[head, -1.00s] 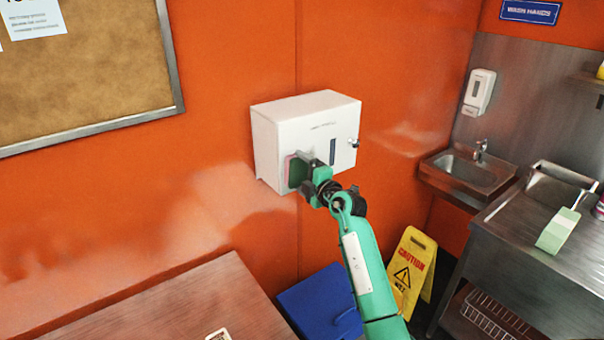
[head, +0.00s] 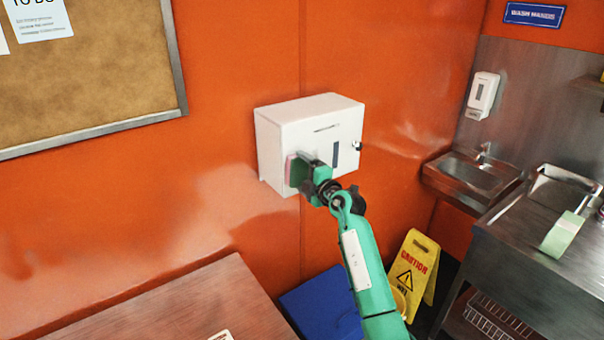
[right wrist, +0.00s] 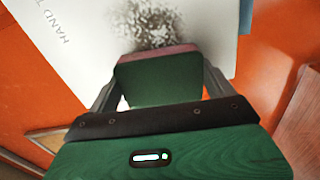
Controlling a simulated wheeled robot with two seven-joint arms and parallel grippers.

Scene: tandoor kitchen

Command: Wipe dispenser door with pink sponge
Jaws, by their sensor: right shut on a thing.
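The white dispenser (head: 285,150) is fixed to the orange wall. Its door (head: 345,130) faces me, with a dark window and a small lock at the right edge. In the right wrist view the door (right wrist: 85,45) carries a dark speckled smudge (right wrist: 155,22). My right gripper (head: 306,176) is shut on the pink sponge (head: 290,167), at the lower left of the door. The sponge's pink layer (right wrist: 158,53) faces the door and its green side faces the gripper. It lies at the smudge's lower edge; I cannot tell if it touches. My left gripper is out of view.
A wooden table (head: 170,310) stands below left and a blue bin (head: 320,305) under the dispenser. A yellow caution sign (head: 415,270) stands right of my arm. A sink (head: 475,175) and steel counter (head: 530,235) are at the right. A corkboard (head: 95,75) hangs upper left.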

